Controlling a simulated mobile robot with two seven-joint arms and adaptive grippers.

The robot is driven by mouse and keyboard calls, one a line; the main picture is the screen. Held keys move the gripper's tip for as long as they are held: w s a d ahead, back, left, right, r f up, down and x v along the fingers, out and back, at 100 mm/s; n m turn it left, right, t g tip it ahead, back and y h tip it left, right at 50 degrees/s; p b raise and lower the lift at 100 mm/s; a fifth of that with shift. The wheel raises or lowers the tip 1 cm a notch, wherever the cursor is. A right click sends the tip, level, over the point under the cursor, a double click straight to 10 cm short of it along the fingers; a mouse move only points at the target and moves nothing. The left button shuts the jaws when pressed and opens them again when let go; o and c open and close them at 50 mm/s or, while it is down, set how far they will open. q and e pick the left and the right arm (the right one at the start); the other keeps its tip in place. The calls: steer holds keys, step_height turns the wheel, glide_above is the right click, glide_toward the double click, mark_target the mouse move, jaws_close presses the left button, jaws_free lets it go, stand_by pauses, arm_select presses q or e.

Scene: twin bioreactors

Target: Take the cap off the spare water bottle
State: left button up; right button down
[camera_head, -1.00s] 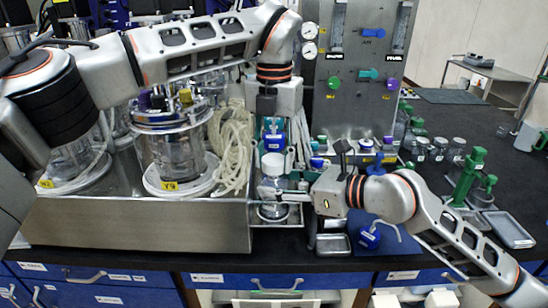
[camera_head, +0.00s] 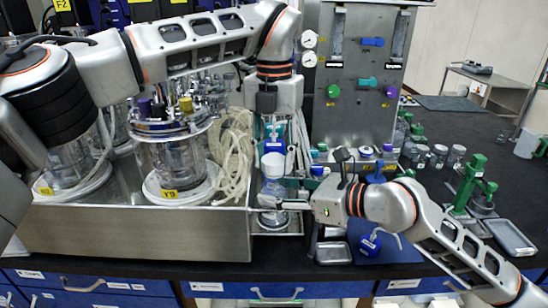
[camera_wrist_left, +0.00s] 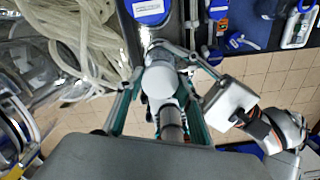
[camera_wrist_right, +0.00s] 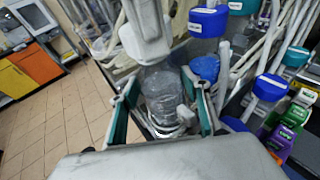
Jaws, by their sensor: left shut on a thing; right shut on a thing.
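The spare water bottle (camera_head: 272,188) is a clear bottle standing upright below my left gripper. Its white cap (camera_head: 273,160) shows above it. My left gripper (camera_head: 273,150) points down from above and is shut on the cap; the cap also shows between its fingers in the left wrist view (camera_wrist_left: 160,82). My right gripper (camera_head: 283,205) comes in level from the right and is shut on the bottle's body, seen between its teal fingers in the right wrist view (camera_wrist_right: 163,92). I cannot tell whether a gap separates cap and bottle; the fingers hide part of the join.
A steel tray (camera_head: 130,232) with bioreactor vessels and coiled tubing stands to the left. A steel panel (camera_head: 360,85) with valves stands behind.

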mark_target(274, 159)
arm_select(q)
steer(key=shift+r, duration=1.95)
arm_select(e)
steer(key=c, duration=1)
jaws_free()
steer(key=shift+f, duration=0.1)
steer(key=shift+o, duration=0.2)
